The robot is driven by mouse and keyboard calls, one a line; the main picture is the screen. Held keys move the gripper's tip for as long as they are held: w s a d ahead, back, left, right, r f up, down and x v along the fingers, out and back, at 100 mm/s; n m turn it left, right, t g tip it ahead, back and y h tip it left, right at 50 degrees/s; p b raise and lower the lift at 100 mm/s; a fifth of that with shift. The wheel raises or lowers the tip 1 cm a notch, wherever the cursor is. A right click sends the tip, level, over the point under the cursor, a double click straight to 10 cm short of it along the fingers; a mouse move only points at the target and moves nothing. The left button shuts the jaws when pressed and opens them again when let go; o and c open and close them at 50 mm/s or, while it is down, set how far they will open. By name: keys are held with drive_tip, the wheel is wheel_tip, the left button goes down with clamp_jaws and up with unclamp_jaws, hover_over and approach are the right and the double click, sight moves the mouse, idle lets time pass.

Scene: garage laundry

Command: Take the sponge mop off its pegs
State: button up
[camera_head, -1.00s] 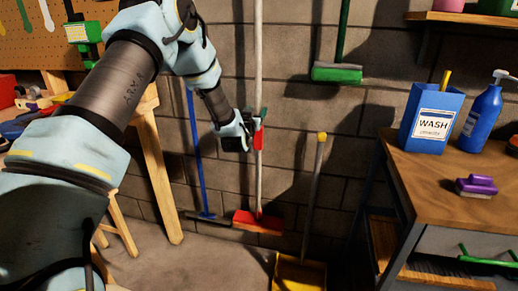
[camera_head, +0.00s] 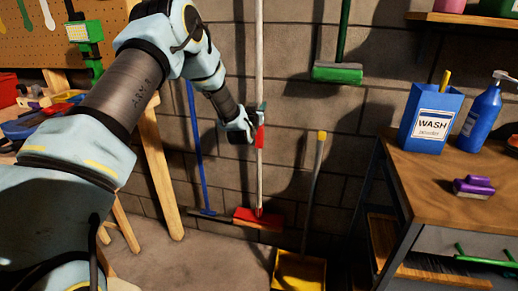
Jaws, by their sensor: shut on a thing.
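The mop (camera_head: 259,180) that I take for the sponge mop stands near-vertical against the block wall. It has a long white pole with a red grip section and a red head (camera_head: 258,217) with a paler lower edge. My gripper (camera_head: 254,125) is shut on the pole just above the red section, coming in from the left. The pole runs out of the top of the picture, and no pegs show. Part of the pole at the grasp is hidden by the fingers.
A blue-handled tool (camera_head: 198,150) stands close left of the mop. A yellow dustpan (camera_head: 299,273) with a long handle is right of it. A green-headed tool (camera_head: 337,73) hangs at upper right. A wooden-topped bench (camera_head: 445,190) stands at right, a wooden trestle leg (camera_head: 160,175) at left.

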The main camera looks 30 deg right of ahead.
sight(258, 88)
clamp_jaws()
drive_tip(key=shift+r, duration=0.15)
idle(0.9)
drive_tip(key=shift+s+a+r+b, duration=0.1)
drive_tip(key=shift+s+r+b, duration=0.05)
drive_tip(key=shift+r+b, duration=0.3)
wheel_tip(258, 88, up, 6)
drive_tip(key=shift+b, duration=0.8)
drive_tip(key=b+v, duration=0.4)
drive_tip(key=v, duration=1.5)
drive_tip(key=shift+s+a+b, duration=0.15)
drive_tip(key=shift+a+b, duration=0.1)
drive_tip(key=shift+b, duration=0.05)
drive_tip(key=shift+s+a+f, duration=0.1)
